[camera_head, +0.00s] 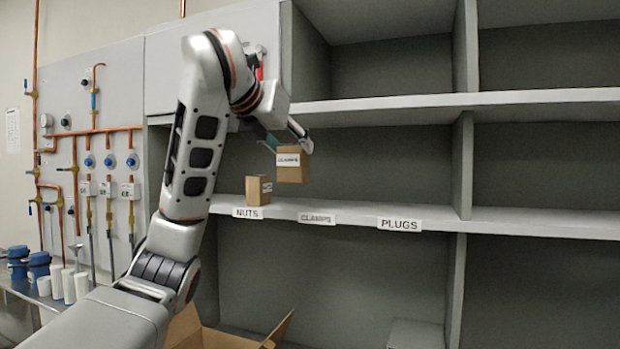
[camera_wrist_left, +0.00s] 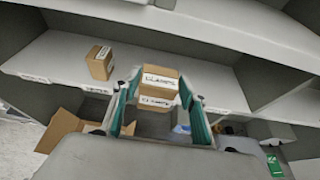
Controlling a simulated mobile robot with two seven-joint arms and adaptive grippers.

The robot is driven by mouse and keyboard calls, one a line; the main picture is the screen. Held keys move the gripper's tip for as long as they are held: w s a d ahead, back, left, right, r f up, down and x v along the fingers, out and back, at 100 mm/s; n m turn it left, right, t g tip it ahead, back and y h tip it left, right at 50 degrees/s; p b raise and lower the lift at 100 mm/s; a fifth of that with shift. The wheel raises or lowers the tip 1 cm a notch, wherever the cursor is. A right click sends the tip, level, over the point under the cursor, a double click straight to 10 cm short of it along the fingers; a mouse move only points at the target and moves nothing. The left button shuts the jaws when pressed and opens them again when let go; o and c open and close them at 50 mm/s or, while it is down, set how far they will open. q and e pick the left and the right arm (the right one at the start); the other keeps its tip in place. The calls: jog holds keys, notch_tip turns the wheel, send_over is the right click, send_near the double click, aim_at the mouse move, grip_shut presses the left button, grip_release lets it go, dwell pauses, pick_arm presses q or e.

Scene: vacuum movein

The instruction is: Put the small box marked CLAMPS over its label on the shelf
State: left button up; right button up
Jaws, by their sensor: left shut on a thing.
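The small brown box marked CLAMPS (camera_head: 292,168) hangs in the air from my left gripper (camera_head: 287,146), which is shut on its upper part. It is in front of the middle shelf, above and slightly left of the white CLAMPS label (camera_head: 317,218) on the shelf edge. In the left wrist view the box (camera_wrist_left: 158,72) shows between the two fingers (camera_wrist_left: 157,92). CLAMPS lettering appears twice there; I cannot tell whether the lower one is the box or the shelf label. My right gripper is in neither view.
A brown box (camera_head: 258,190) stands on the shelf above the NUTS label (camera_head: 246,213), close left of the held box. The shelf above the PLUGS label (camera_head: 400,225) is bare. An upper shelf (camera_head: 400,103) runs overhead. An open carton (camera_head: 225,338) is below.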

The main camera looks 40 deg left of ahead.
pick_arm(q)
jog(key=w+a+p, duration=0.2)
jog(key=w, duration=0.8)
jog(key=f, duration=0.6)
jog(key=shift+a+f, duration=0.25)
jog(key=shift+w+a+f, duration=0.15)
jog(key=shift+w+f, duration=0.1)
jog(key=shift+w, duration=0.1)
